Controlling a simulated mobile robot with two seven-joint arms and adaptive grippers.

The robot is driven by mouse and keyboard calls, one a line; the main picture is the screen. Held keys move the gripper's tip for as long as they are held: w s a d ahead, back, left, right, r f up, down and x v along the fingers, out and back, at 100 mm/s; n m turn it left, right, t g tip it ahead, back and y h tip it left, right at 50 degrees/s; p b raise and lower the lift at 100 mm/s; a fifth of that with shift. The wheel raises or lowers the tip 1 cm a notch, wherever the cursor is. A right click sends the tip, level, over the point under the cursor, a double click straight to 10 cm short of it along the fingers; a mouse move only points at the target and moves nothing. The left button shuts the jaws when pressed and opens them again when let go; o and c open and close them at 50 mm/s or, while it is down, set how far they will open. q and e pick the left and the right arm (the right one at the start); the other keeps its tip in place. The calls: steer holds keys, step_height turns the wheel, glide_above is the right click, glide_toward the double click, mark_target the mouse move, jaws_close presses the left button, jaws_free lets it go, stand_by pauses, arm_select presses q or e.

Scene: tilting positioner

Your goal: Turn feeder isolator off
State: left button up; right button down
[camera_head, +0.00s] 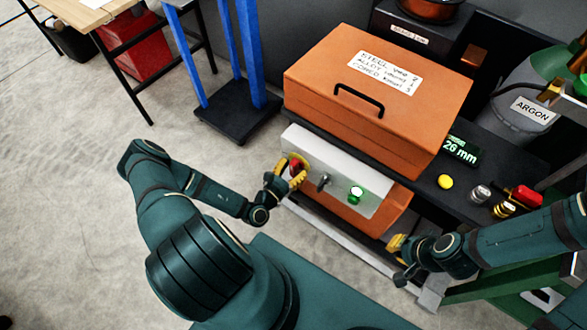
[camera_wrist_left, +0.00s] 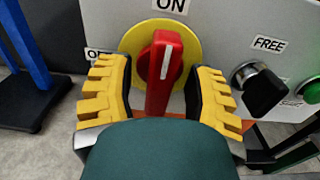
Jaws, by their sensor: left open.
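The feeder isolator is a red rotary handle (camera_wrist_left: 160,72) on a round yellow plate (camera_wrist_left: 133,40), on a light grey panel (camera_head: 333,183). The handle stands roughly upright, its white line up toward the "ON" label (camera_wrist_left: 170,5). A partly hidden label (camera_wrist_left: 93,53) beginning with "O" is at the plate's left. My left gripper (camera_wrist_left: 163,95) is open, with its yellow fingers on either side of the handle; I cannot tell whether they touch it. It also shows at the panel's left end in the head view (camera_head: 295,172). My right gripper (camera_head: 396,246) is near the panel's lower right; its finger opening is unclear.
Right of the isolator are a black switch (camera_wrist_left: 262,90) under a "FREE" label and a green button (camera_head: 356,193). An orange case (camera_head: 380,90) stands above the panel. A blue-legged stand (camera_head: 235,115) is at the left. Open floor lies further left.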

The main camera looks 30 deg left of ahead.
arm_select(q)
jaws_close()
steer(key=shift+r+n, duration=0.1)
steer(key=shift+n, duration=0.2)
steer(key=n+p, duration=0.1)
steer(key=n, duration=0.1)
steer(key=shift+n, duration=0.3)
steer(key=n+p, duration=0.1)
steer(key=n, duration=0.3)
steer(key=shift+n, duration=0.3)
steer(key=n, duration=0.4)
steer(key=shift+n, duration=0.3)
steer(key=n, duration=0.5)
steer(key=shift+b, duration=0.4)
steer(key=shift+d+n, duration=0.1)
steer(key=shift+n, duration=0.3)
